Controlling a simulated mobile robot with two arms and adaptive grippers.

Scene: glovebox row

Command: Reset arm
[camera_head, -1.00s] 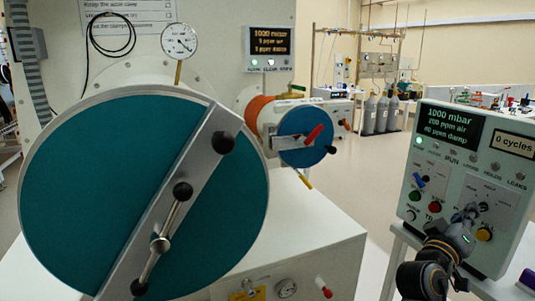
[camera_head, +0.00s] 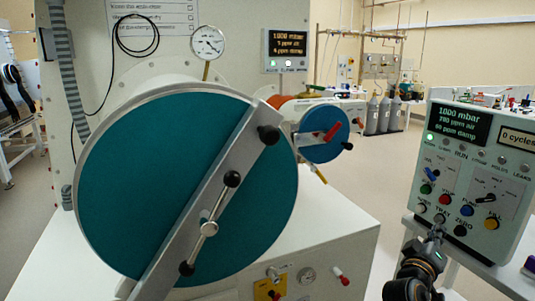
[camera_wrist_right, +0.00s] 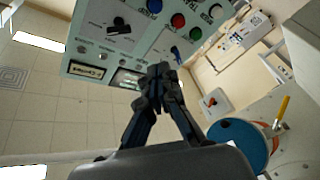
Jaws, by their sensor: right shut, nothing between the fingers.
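My right gripper (camera_head: 438,232) is low at the right in the head view, in front of the lower left edge of the control box (camera_head: 430,160). Its fingers are together with nothing between them. In the right wrist view the closed fingertips (camera_wrist_right: 160,78) point at the control box (camera_wrist_right: 100,45), which appears upside down with its knobs and coloured buttons. The tips overlap the box's edge in that view; I cannot tell the exact gap. My left gripper is not in view.
A large round teal door (camera_head: 130,190) with a diagonal bar stands at left centre. A smaller blue port (camera_head: 325,145) with a red handle is behind it. Gas cylinders (camera_head: 383,115) stand at the back. Open floor lies between the white cabinet (camera_head: 320,235) and the control box.

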